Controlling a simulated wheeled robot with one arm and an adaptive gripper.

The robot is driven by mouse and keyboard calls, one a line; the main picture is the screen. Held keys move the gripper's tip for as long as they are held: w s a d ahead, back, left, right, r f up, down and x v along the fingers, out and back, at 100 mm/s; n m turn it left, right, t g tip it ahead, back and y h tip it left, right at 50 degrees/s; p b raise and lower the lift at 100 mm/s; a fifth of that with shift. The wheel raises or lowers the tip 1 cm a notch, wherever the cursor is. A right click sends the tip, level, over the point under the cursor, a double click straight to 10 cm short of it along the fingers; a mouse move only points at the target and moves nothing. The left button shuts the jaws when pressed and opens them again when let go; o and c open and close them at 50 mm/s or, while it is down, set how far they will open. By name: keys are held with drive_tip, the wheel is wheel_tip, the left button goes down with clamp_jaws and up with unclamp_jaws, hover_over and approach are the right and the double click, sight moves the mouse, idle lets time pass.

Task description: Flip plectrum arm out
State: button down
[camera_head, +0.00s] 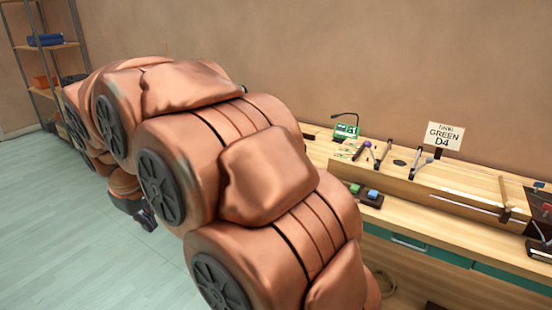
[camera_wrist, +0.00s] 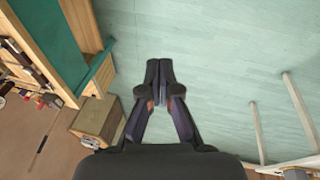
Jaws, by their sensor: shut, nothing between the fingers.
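My gripper (camera_wrist: 160,78) is shut and empty in the wrist view, pointing over bare floor. In the head view its dark end (camera_head: 142,212) shows at the left, low beside my arm and well away from the bench. On the workbench (camera_head: 465,178) at the right lies a long wooden block (camera_head: 440,194) with small upright parts. A thin wooden arm (camera_head: 504,192) stands tilted at its right end. I cannot tell whether this is the plectrum arm. My arm hides the bench's left part.
A sign reading GREEN D4 (camera_head: 444,136) stands at the back of the bench. A green device (camera_head: 346,131) and a dark tray with coloured blocks (camera_head: 366,195) are nearby. A shelf (camera_head: 48,46) stands far left. The floor (camera_head: 60,220) at left is clear.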

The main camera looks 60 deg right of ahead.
drive_tip(key=w+d+f+t+h+b, duration=0.25)
drive_tip(key=w+d+b, duration=0.55)
drive_tip(key=w+d, duration=0.6)
drive_tip(key=w+d+f+t+h+b, duration=0.1)
drive_tip(key=w+d+f+h+b, duration=0.25)
drive_tip(key=w+d+b, duration=1)
drive_tip(key=s+d+f+h+b, duration=0.2)
drive_tip(key=s+d+h, duration=0.1)
drive_tip(key=d, duration=0.8)
drive_tip(key=s+d+f+h+b, duration=0.2)
drive_tip(key=s+d, duration=0.1)
drive_tip(key=d, duration=0.8)
drive_tip(key=s+d+f+g+h+b, duration=0.3)
drive_tip(key=s+d+f+h+b, duration=0.1)
drive_tip(key=s+d+b, duration=0.3)
drive_tip(key=shift+s+d+m+h, duration=0.4)
drive_tip(key=shift+s+d+h, duration=0.2)
drive_tip(key=shift+s+d, duration=0.55)
drive_tip(key=shift+r, duration=0.1)
